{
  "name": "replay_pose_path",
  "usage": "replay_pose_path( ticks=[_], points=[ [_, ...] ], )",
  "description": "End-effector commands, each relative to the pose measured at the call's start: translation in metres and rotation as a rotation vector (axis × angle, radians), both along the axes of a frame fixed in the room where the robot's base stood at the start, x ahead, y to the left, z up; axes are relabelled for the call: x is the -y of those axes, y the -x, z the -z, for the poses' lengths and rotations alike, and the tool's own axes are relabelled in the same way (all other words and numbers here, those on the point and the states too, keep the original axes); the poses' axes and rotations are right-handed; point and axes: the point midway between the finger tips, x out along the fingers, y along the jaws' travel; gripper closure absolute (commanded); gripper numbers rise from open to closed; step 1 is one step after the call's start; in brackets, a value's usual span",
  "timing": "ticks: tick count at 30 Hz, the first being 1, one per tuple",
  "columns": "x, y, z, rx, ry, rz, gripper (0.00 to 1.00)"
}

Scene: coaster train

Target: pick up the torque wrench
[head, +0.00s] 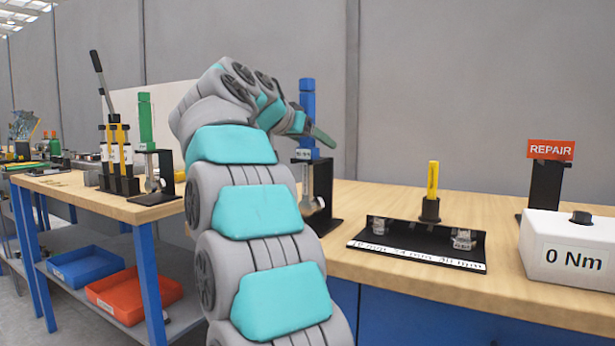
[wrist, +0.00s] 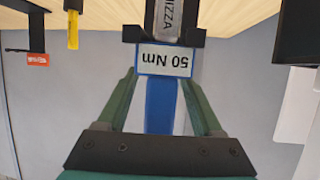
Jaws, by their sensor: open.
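A torque wrench with a blue handle (head: 308,98) stands upright in a black stand (head: 322,190) at the near left of the right-hand bench. In the wrist view the blue handle (wrist: 160,105) lies between the fingers of my gripper (wrist: 160,85), with a gap on each side. A "50 Nm" label (wrist: 165,60) shows just beyond the fingertips. My gripper is open, and in the head view only a green finger (head: 322,137) shows clearly, overlapping the handle. A second upright tool with a green handle (head: 146,120) stands on the left bench.
A yellow-handled tool (head: 432,180) stands behind a black labelled tray (head: 400,243). A red REPAIR sign (head: 551,149) and a white "0 Nm" box (head: 575,250) are at the right. Blue (head: 85,264) and orange (head: 130,296) bins sit on the left bench's lower shelf.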

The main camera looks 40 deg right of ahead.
Motion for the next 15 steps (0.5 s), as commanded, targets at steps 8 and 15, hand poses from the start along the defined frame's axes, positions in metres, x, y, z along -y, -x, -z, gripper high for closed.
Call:
replay_pose_path(
  ticks=[8,15],
  points=[
    [-0.0005,-0.0001,-0.0002,0.0,0.0,-0.001,0.51],
    [-0.0006,-0.0001,-0.0002,0.0,0.0,-0.001,0.78]
  ],
)
